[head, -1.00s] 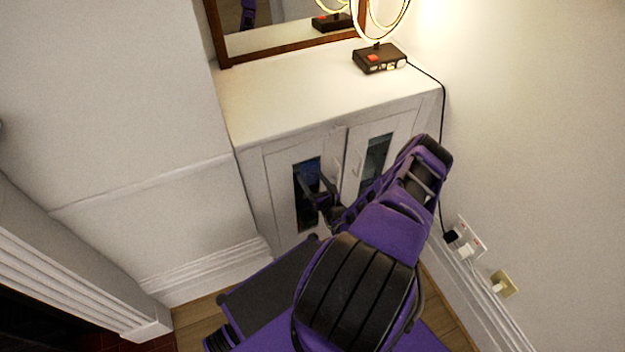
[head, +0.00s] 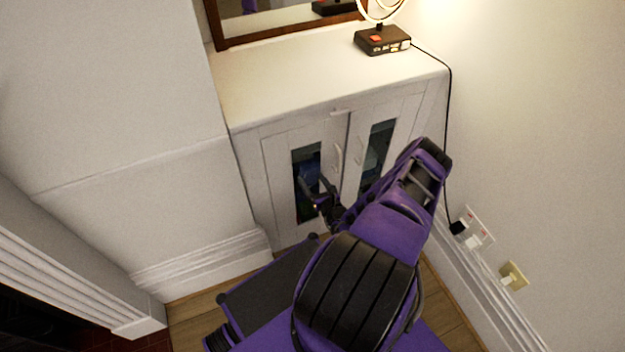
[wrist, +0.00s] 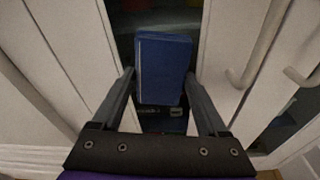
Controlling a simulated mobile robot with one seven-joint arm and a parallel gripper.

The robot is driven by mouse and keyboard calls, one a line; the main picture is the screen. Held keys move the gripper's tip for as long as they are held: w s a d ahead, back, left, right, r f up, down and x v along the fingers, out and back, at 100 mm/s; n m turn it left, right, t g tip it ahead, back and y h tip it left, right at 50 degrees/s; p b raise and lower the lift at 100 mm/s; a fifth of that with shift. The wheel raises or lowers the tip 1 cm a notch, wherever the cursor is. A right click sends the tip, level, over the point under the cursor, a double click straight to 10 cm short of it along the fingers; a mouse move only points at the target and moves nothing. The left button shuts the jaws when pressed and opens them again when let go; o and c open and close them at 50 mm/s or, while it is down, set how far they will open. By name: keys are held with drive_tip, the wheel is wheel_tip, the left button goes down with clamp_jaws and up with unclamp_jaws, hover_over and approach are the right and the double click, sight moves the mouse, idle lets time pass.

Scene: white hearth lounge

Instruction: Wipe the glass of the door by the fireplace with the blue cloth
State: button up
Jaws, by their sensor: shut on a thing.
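The blue cloth (wrist: 162,68) shows in the wrist view as a folded block between my two fingers. My gripper (wrist: 160,88) is shut on it. In the head view my gripper (head: 318,190) is in front of the glass of the left cabinet door (head: 305,157), the door nearer the fireplace. The cloth is in front of the dark glass pane (wrist: 125,40) in the wrist view. I cannot tell whether the cloth touches the glass. My fingers and arm hide the middle of the pane in the head view.
The right cabinet door (head: 377,150) also has a glass pane. Curved handles (wrist: 262,45) stand out to the right of the cloth. A lamp (head: 383,40) and a framed mirror (head: 285,25) are on the cabinet top. A cord and wall sockets (head: 476,233) are at right; the fireplace (head: 35,320) is lower left.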

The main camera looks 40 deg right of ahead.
drive_tip(key=shift+f+b, duration=0.95)
drive_tip(key=shift+f, duration=0.35)
wheel_tip(320, 180, down, 2)
drive_tip(key=shift+f, duration=0.1)
